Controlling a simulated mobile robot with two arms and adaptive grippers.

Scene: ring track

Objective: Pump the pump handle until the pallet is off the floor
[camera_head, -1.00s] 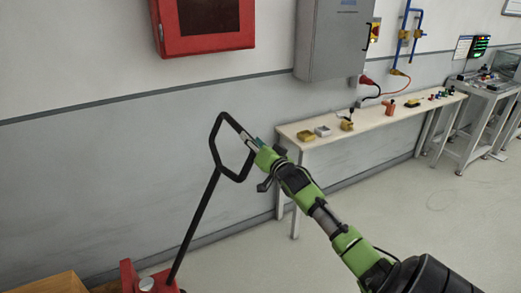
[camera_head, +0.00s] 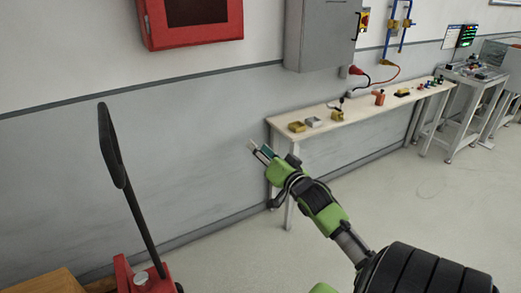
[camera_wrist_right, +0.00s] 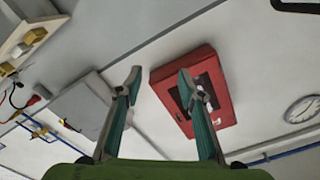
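The black pump handle (camera_head: 122,175) rises from the red pallet truck base (camera_head: 140,277) at the lower left of the head view. Its loop is turned nearly edge-on and leans to the left. My right gripper (camera_head: 258,150) is to the right of the handle, clearly apart from it. In the right wrist view the two fingers of this gripper (camera_wrist_right: 158,82) are spread, with nothing between them. The pallet's contact with the floor cannot be seen; a wooden piece (camera_head: 48,283) shows at the bottom left edge. My left gripper is not in view.
A narrow bench (camera_head: 365,108) with small parts runs along the wall at right. A grey cabinet (camera_head: 322,35) and a red wall box (camera_head: 190,20) hang above. A metal workstation (camera_head: 470,90) stands far right. The floor in front of the bench is clear.

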